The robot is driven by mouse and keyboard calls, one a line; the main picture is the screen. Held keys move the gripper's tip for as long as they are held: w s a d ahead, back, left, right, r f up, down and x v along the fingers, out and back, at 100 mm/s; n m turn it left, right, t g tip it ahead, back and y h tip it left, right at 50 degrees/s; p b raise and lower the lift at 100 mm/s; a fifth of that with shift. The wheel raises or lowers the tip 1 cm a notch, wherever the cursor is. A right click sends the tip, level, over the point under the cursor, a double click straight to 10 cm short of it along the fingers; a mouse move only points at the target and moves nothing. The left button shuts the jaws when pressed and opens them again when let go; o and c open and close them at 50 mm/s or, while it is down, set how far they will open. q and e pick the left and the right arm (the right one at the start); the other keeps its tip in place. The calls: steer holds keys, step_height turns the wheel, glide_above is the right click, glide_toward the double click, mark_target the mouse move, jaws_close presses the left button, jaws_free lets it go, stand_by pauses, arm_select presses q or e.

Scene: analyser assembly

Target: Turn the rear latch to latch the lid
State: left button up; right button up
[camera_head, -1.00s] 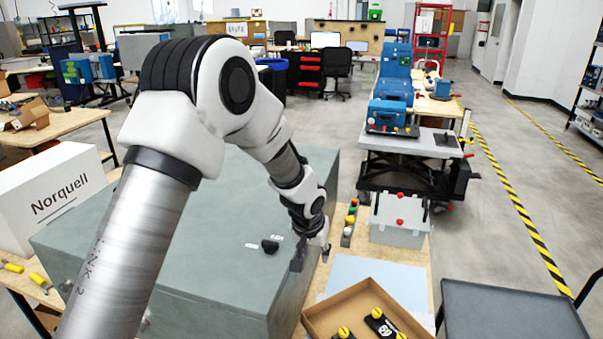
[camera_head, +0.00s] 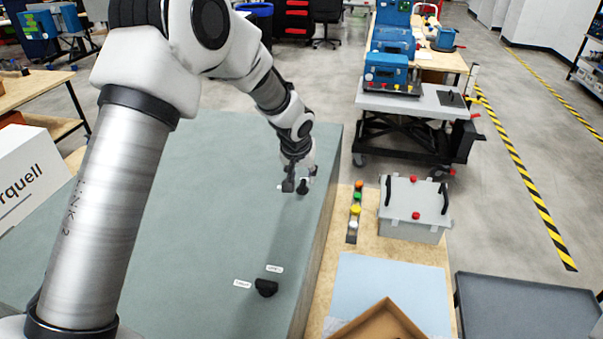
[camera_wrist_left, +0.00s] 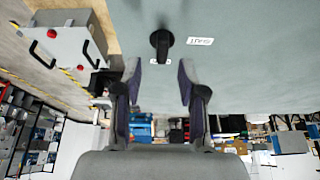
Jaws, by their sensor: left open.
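The grey-green lid (camera_head: 200,215) is a large flat top. The rear latch (camera_head: 303,187) is a small black knob near the lid's right edge; in the left wrist view (camera_wrist_left: 161,42) it sits beyond the fingertips, with a white label (camera_wrist_left: 200,41) beside it. Another black latch (camera_head: 266,287) with two white labels sits closer to me. My left gripper (camera_head: 296,180) is at the rear latch and partly covers it in the head view. In the left wrist view its fingers (camera_wrist_left: 160,82) are open and apart, with the knob roughly centred ahead of the gap. My right gripper is not seen.
A grey case (camera_head: 412,225) with black handles and red knobs stands right of the lid, beside a strip of coloured buttons (camera_head: 355,212). A pale blue mat (camera_head: 375,285) and cardboard tray (camera_head: 385,325) lie nearer. The lid around the gripper is mostly clear.

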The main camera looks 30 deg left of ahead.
mark_target(302, 182)
arm_select(q)
steer(key=p+x, duration=0.1)
steer(key=x, duration=0.1)
steer(key=shift+f, duration=0.35)
steer(key=shift+w+a+f, duration=0.25)
steer(key=shift+w+f, duration=0.15)
steer(key=shift+f, duration=0.15)
steer(key=shift+w+a+f, duration=0.3)
steer(key=shift+w+f, duration=0.15)
steer(key=shift+f, duration=0.1)
steer(key=shift+s+d+r, duration=0.1)
steer(key=shift+s+r, duration=0.05)
steer(key=shift+c, duration=0.3)
steer(key=shift+s+d+r, duration=0.25)
steer(key=shift+s, duration=0.05)
jaws_close()
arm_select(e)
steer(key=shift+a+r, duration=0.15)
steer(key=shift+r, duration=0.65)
